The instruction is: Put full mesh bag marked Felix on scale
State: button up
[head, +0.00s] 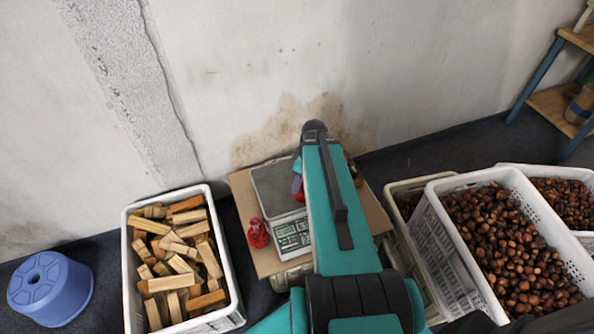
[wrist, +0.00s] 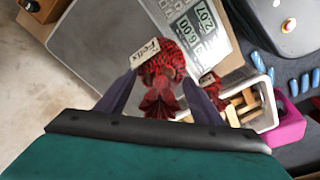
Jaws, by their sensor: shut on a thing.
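A red mesh bag (wrist: 162,72) full of dark chestnuts has a white tag reading "Felix" (wrist: 145,52). My gripper (wrist: 158,100) is shut on the bag's gathered neck. In the wrist view the bag is over the edge of the scale's grey plate (wrist: 95,45), near its display (wrist: 195,25). I cannot tell whether it touches the plate. In the head view the scale (head: 272,188) stands on a cardboard-coloured top, and my arm hides most of the bag. The display shows figures like 2.07 and 6.00.
Another red mesh bag (head: 257,233) lies left of the scale's display. A white crate of wood pieces (head: 130,270) stands on the left, beside a blue upturned tub (head: 48,288). White crates of chestnuts (head: 440,235) stand on the right. A wall is close behind.

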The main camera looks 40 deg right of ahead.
jog(key=shift+w+d+f+b, duration=0.2)
jog(key=shift+w+b, duration=0.15)
jog(key=shift+b, duration=0.3)
jog(key=shift+w+d+f+b, duration=0.15)
jog(key=shift+w+b, duration=0.2)
jog(key=shift+b, duration=0.3)
jog(key=w+d, duration=0.3)
jog(key=w, duration=0.4)
jog(key=shift+d+p, duration=0.25)
jog(key=shift+p, duration=0.15)
jog(key=shift+f, duration=0.1)
jog(key=shift+w+f, duration=0.1)
jog(key=shift+f, duration=1.6)
jog(key=o, duration=1.7)
